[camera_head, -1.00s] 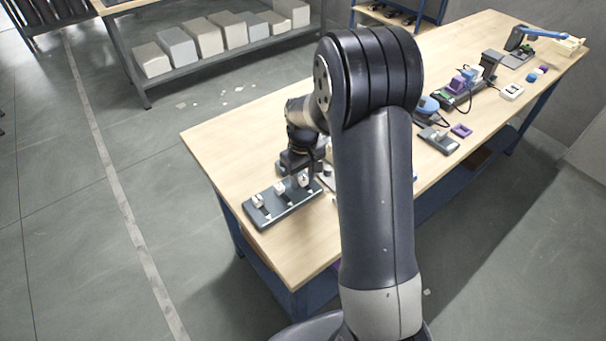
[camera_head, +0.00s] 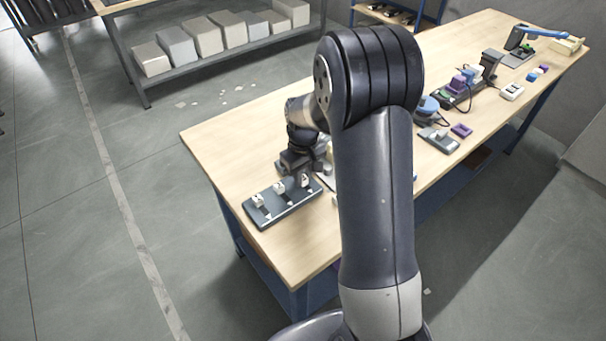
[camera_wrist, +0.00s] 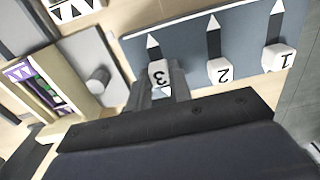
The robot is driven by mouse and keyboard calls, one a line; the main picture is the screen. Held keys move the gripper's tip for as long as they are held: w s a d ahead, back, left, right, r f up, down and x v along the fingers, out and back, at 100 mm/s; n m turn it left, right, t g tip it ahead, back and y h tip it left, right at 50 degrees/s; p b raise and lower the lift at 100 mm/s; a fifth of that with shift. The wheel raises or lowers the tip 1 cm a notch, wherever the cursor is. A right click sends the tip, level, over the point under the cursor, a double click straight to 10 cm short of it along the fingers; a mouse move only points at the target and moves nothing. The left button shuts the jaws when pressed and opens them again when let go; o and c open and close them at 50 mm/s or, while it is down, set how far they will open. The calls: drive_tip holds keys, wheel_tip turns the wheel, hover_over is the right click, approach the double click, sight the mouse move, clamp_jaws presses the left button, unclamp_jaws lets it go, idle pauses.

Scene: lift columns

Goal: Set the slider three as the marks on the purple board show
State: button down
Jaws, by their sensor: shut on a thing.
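The grey-blue slider board (camera_head: 270,213) lies on the near left end of the workbench. It carries three white knobs in dark slots. In the wrist view its numbered knobs read 3 (camera_wrist: 160,73), 2 (camera_wrist: 220,71) and 1 (camera_wrist: 277,57), each with a white arrow mark at the far end of its slot. My gripper (camera_wrist: 166,92) is shut on the slider three knob, whose numbered face shows at the fingertips. In the head view my gripper (camera_head: 302,170) is at the board's right end, partly hidden by my arm.
In the wrist view a tan frame with purple and green markings (camera_wrist: 42,88) and a grey plate with a round knob (camera_wrist: 97,82) lie left of the board. Other devices stand along the workbench (camera_head: 235,140). The bench's left corner is clear.

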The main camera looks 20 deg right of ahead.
drive_tip(key=shift+s+d+b, duration=0.3)
drive_tip(key=shift+s+d, duration=0.05)
drive_tip(key=shift+s, duration=0.55)
drive_tip(key=c, duration=1.3)
unclamp_jaws()
drive_tip(key=shift+r, duration=0.1)
wheel_tip(320, 180, up, 11)
drive_tip(key=shift+f+b, duration=0.15)
drive_tip(key=shift+b, duration=0.2)
